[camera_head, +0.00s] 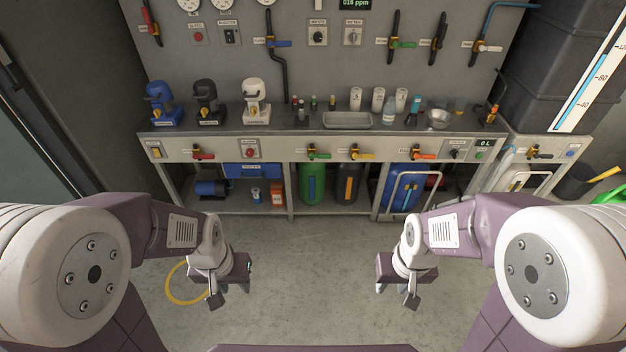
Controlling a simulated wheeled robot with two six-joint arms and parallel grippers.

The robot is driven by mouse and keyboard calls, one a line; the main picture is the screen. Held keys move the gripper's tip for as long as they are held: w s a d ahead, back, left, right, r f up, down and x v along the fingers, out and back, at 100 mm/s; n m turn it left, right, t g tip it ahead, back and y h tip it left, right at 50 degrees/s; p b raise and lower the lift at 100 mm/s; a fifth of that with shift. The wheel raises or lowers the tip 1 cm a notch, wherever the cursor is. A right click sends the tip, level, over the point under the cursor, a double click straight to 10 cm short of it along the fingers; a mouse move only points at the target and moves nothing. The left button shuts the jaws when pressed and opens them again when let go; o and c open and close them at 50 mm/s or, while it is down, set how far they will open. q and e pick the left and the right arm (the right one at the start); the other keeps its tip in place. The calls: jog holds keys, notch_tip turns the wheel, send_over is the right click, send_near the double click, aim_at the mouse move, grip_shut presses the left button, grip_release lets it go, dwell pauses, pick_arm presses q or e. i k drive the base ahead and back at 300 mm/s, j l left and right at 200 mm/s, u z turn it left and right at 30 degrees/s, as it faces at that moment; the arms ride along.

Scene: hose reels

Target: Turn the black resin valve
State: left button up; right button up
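Several coloured valve handles sit on the wall panel and along the front of the bench. A black-handled valve (437,45) is on the upper right of the wall panel, between a green-handled valve (402,43) and a white-handled valve (485,47). The labels are too small to read, so I cannot tell which one says resin. My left gripper (230,293) is open and empty above the floor, left of centre. My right gripper (396,293) is open and empty above the floor, right of centre. Both are well short of the bench and touch no valve.
The bench (275,150) runs across the back, with coffee-machine-like units, bottles, cups and a metal tray (347,121) on top. Cylinders and boxes stand on its lower shelf. A yellow hose ring (170,291) lies on the floor at left. The floor between the arms is clear.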

aim_at(443, 30)
jog(key=i+j+z, duration=0.1)
jog(key=i+z, duration=0.25)
jog(key=i+j+z, duration=0.15)
jog(key=z, duration=0.15)
jog(key=i+j+z, duration=0.2)
jog(key=z, duration=0.15)
jog(key=i, duration=0.1)
